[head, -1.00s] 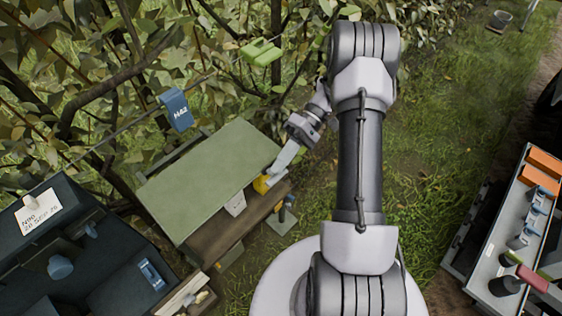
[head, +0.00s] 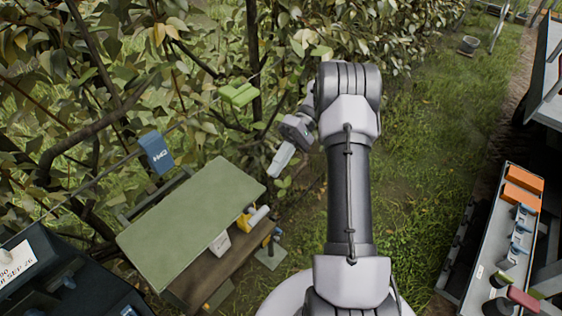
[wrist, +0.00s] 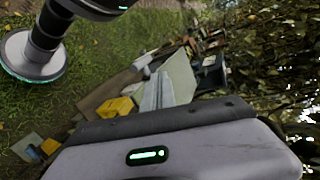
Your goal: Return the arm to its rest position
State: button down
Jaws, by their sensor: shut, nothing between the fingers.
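My gripper (head: 281,160) is in the middle of the head view, at the end of my raised, folded arm. It is beyond the right end of a green-topped bench and apart from it. Its fingers are together and hold nothing. In the wrist view the closed fingers (wrist: 157,92) point away toward the bench area, with the dark edge of the gripper body in front of them.
The green-topped bench (head: 185,215) has a yellow item (head: 244,222) on its lower shelf. A blue tag (head: 156,152) and a green clip-like item (head: 238,93) hang by the foliage. A dark crate (head: 60,285) is at lower left. A grey tray (head: 490,260) stands right. Grass between is clear.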

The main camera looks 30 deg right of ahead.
jog(key=s+a+r+t+h, duration=0.1)
jog(key=a+r+h, duration=0.25)
jog(key=r, duration=0.35)
jog(key=s+a+r+h, duration=0.1)
jog(key=a+r+h, duration=0.25)
jog(key=r, duration=0.25)
jog(key=s+a+r+m+t+h, duration=0.3)
jog(key=s+a+r+m+t, duration=0.2)
jog(key=s+a+r+t, duration=0.45)
jog(key=s+a+f+b, duration=0.1)
jog(key=s+f+b, duration=0.1)
jog(key=f+b, duration=1.7)
jog(key=s+f+b, duration=0.2)
jog(key=f+b, duration=1.8)
jog(key=f, duration=0.5)
jog(key=shift+a+f+m, duration=0.35)
jog(key=shift+a+m, duration=0.05)
